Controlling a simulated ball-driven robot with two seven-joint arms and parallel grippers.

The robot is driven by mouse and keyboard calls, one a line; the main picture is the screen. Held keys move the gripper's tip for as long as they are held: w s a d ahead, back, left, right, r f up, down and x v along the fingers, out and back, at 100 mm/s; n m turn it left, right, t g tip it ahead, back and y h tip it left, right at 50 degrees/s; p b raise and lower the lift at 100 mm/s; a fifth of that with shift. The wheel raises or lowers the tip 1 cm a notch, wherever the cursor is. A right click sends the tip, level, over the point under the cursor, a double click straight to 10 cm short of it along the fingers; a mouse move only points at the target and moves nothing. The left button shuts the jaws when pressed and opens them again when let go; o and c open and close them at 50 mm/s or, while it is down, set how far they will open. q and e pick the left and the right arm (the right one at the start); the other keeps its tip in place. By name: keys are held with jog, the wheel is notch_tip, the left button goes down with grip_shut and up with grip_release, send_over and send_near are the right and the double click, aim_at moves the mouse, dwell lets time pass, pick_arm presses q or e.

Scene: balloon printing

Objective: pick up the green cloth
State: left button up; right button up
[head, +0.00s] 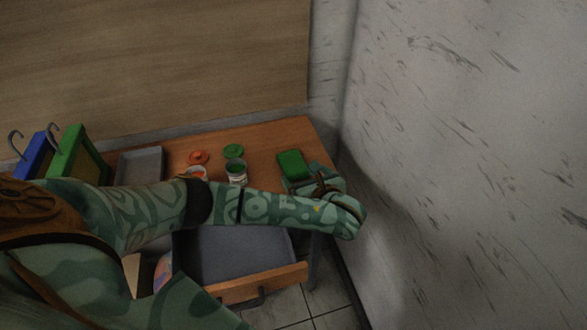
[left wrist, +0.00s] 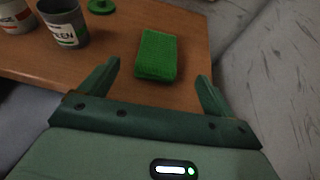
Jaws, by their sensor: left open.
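The green cloth (head: 292,165) is a thick folded block lying on the right part of the wooden table in the head view. It also shows in the left wrist view (left wrist: 157,55), between and just ahead of the two fingers. My left gripper (left wrist: 158,76) is open, with its fingertips on either side of the cloth's near end and no visible contact. In the head view my left gripper (head: 300,180) is just in front of the cloth, partly hidden by its own wrist. My right gripper is not in view.
A green paint can (head: 236,172), a green lid (head: 233,151), an orange can (head: 196,173) and an orange lid (head: 198,157) stand left of the cloth. A grey tray (head: 140,164) is farther left. An open drawer (head: 262,284) juts out below. A wall (head: 460,150) is close on the right.

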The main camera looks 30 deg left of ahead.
aim_at(296, 167)
pick_arm(q)
jog(key=b+x, duration=0.1)
jog(key=x, duration=0.3)
jog(key=shift+d+f, duration=0.1)
jog(key=b+x, duration=0.1)
jog(key=x, duration=0.1)
jog(key=b+x, duration=0.1)
jog(key=x, duration=0.1)
jog(key=shift+a+f+b, duration=0.2)
jog(key=shift+f+b, duration=0.15)
jog(key=shift+w+a, duration=0.15)
jog(key=shift+a, duration=0.05)
jog(key=shift+r, duration=0.1)
jog(key=shift+c, duration=0.9)
jog(key=c, duration=0.9)
